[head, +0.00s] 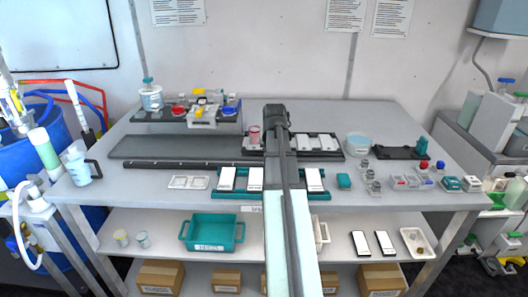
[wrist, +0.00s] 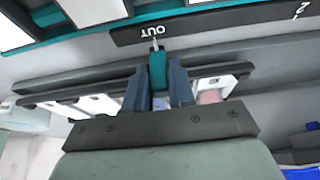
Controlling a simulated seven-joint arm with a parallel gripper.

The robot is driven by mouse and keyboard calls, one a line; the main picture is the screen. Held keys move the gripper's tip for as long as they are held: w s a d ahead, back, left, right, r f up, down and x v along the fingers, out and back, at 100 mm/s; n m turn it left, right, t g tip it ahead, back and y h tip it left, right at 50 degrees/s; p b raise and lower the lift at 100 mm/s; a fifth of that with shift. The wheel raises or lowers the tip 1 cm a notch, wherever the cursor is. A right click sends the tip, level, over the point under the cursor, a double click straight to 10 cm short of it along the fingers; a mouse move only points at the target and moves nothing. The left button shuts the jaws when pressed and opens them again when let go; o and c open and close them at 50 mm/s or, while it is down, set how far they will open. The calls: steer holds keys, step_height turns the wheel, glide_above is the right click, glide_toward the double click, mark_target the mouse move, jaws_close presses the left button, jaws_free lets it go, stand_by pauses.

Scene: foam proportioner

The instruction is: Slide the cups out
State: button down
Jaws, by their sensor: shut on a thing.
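My gripper (wrist: 157,92) is shut on a small teal block (wrist: 157,68) with a thin pale tip. The block is upright between the two dark fingers in the wrist view. In the head view my arm hides the fingertips and the block. A pinkish patch, probably this cup, shows beside the fingers in the wrist view (wrist: 210,97). I cannot make out other cups in the rack.
A teal tray (head: 270,194) with white panels lies on the near side of the rack. A long dark plate (head: 175,147) is to the left. A round tub (head: 358,145) stands right of the rack. Small clear containers (head: 374,186) crowd the right. Bare tabletop shows at far left.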

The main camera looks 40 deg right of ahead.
steer(key=shift+s+d, duration=0.2)
steer(key=shift+s, duration=0.05)
steer(key=c, duration=1)
jaws_free()
steer(key=shift+c, duration=0.2)
steer(key=v, duration=1.3)
steer(key=shift+r, duration=0.4)
steer(key=shift+a, duration=0.15)
